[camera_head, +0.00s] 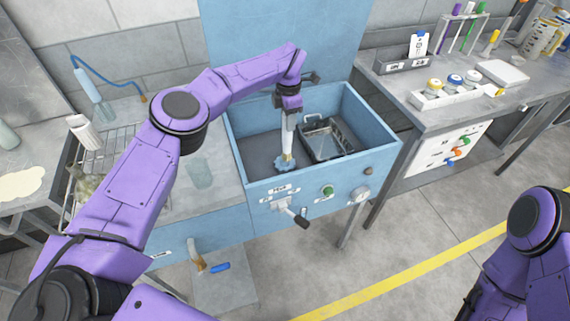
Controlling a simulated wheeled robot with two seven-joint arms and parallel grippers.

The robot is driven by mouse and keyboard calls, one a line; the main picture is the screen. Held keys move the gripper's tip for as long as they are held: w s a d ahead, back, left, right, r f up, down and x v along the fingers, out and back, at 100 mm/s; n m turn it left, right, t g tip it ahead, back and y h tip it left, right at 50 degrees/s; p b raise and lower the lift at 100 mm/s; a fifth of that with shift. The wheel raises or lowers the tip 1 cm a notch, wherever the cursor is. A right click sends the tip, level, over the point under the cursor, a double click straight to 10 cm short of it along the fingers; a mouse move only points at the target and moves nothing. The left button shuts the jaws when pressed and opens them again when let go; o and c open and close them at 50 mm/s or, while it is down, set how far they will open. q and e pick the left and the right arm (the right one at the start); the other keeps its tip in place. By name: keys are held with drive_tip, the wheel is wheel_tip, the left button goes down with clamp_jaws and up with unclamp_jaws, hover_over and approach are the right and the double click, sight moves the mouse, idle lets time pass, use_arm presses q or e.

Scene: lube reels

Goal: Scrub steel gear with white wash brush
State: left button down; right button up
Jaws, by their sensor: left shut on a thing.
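My left gripper (289,104) is above the blue wash basin and points down into it. It is shut on the white wash brush (288,133), which hangs nearly upright with its lower end down. A small blue-grey toothed piece, which looks like the steel gear (286,164), lies on the basin floor near the front wall. The brush's lower end is at the gear and appears to touch it; the exact contact is too small to tell. My right arm shows at the right edge, but its gripper is out of view.
The blue basin (376,147) has raised walls around the brush. A dark metal tray (345,133) sits in it, right of the brush. A bench (440,122) with bottles and tube racks stands right.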

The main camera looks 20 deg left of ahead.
use_arm(q)
drive_tip(key=shift+w+d, duration=0.35)
drive_tip(key=shift+d, duration=0.15)
idle(0.5)
idle(1.2)
drive_tip(key=shift+a, duration=0.1)
